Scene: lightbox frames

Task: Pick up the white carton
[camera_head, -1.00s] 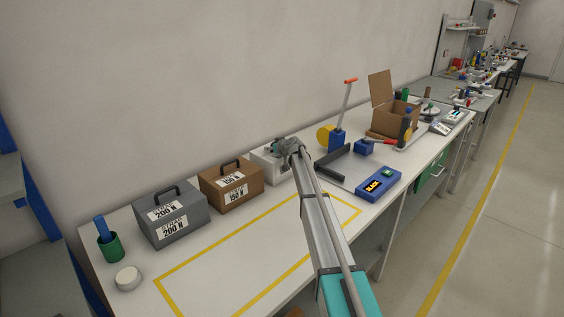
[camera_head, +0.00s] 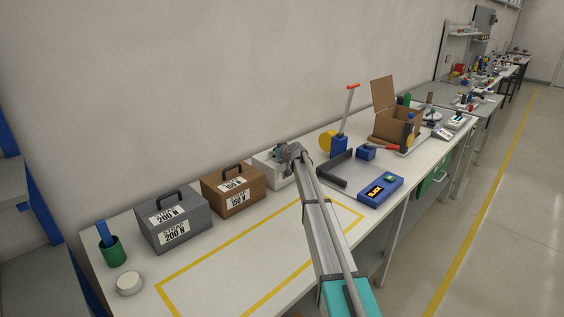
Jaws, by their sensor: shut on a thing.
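The white carton (camera_head: 265,168) stands at the back of the white bench, close to the wall and to the right of a brown carton. My arm reaches over the bench from the lower right. My gripper (camera_head: 281,154) is at the top of the white carton, shut on it, seemingly at its handle. The gripper and arm hide the carton's top and right part. I cannot tell whether the carton's base is clear of the bench.
A brown carton (camera_head: 232,190) and a grey carton (camera_head: 173,220) stand to the left. A blue box marked BLACK (camera_head: 376,190) and a dark angled bar (camera_head: 335,168) lie to the right. The yellow-outlined area (camera_head: 270,236) in front is clear.

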